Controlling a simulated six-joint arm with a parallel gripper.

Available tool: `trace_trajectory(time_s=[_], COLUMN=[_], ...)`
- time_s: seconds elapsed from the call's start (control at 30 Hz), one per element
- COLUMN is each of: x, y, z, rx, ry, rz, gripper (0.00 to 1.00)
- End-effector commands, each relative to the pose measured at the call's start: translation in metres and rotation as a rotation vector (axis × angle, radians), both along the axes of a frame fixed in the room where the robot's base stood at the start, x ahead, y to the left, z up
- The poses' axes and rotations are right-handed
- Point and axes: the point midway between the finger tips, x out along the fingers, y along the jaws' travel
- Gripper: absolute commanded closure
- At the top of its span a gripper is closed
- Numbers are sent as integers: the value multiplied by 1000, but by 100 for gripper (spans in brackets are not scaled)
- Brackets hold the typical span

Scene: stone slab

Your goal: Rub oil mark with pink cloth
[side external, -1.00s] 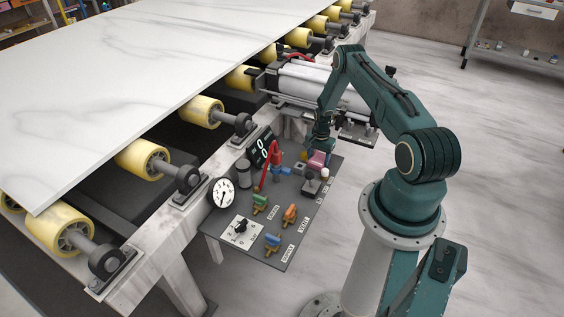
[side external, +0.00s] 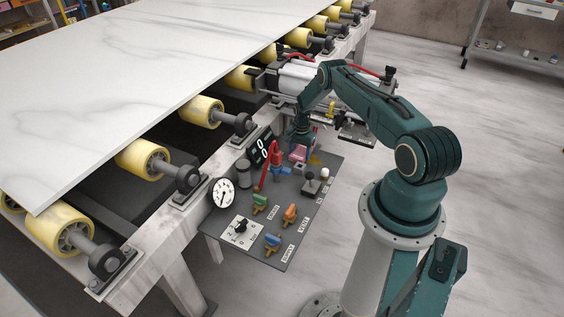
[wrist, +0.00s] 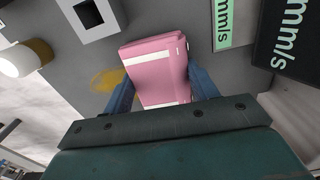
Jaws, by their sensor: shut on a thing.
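A folded pink cloth (wrist: 157,68) with pale stripes is held between the blue fingers of my gripper (wrist: 161,88). It also shows in the side view (side external: 298,153), just under my gripper (side external: 300,144), low over the far end of the grey panel. The oil mark is a yellow-brown smear (wrist: 108,79) on the panel. In the wrist view it lies just left of the cloth, partly behind the left finger. In the side view the oil mark (side external: 315,161) is to the right of the cloth. I cannot tell whether the cloth touches the panel.
The grey panel (side external: 225,255) carries a dial gauge (side external: 222,192), a red lever (side external: 270,167), a black display (side external: 262,147) and several coloured valves. A joystick (side external: 311,182) stands near the oil mark. A large stone slab (side external: 120,80) rests on yellow rollers at left.

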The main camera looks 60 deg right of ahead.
Motion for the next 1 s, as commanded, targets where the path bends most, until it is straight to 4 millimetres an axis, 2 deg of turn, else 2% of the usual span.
trace_trajectory(time_s=[0.2, 0.67, 1.0], x=[12, -21, -51], y=[1, 1, 1], z=[-1, -1, 0], rx=[0, 3, 2], ry=[-1, 3, 3], rz=[2, -1, -2], gripper=[60, 60, 60])
